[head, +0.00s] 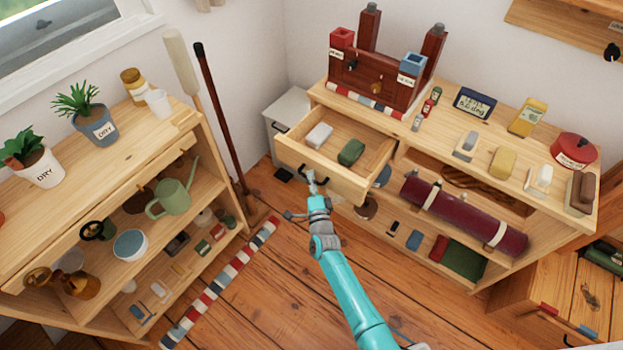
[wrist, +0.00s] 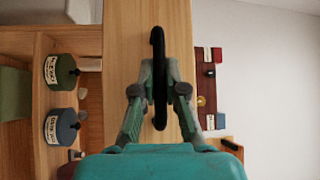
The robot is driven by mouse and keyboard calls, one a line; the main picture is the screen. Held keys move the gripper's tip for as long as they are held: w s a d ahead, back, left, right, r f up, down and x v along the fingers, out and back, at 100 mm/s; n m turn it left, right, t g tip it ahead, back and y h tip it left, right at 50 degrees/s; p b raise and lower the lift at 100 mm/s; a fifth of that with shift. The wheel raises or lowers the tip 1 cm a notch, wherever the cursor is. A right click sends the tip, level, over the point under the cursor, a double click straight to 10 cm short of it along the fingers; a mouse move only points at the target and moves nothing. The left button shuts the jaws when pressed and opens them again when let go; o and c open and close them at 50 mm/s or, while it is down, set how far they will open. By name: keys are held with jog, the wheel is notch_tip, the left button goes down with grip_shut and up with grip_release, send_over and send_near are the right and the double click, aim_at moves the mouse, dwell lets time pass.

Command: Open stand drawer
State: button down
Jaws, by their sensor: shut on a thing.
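The stand drawer (head: 362,181) is pulled out from the left end of the wooden stand (head: 450,128) in the head view. Inside it lie a white block-like item (head: 319,135) and a dark green one (head: 351,152). My gripper (head: 311,178) is at the drawer's front face. In the wrist view my gripper (wrist: 160,88) is shut on the black drawer handle (wrist: 158,45), with a finger on each side of it. The pale wooden drawer front (wrist: 120,40) fills the middle of that view.
A shelf unit (head: 90,165) with plants and a green watering can (head: 174,192) stands at the left. A long maroon roll (head: 463,215) lies on the stand's shelf. A striped strip (head: 222,280) lies on the wooden floor (head: 270,310), which has free room in front of the stand.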

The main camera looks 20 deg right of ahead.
jog(key=shift+s+a+f, duration=0.1)
jog(key=shift+s+a, duration=0.2)
jog(key=shift+a, duration=0.1)
jog(key=c, duration=1.2)
grip_release()
jog(key=shift+s, duration=0.1)
jog(key=s+a+f, duration=0.1)
jog(key=s, duration=1)
jog(key=shift+s+a+f, duration=0.25)
jog(key=shift+s+a, duration=0.05)
jog(key=shift+a, duration=0.05)
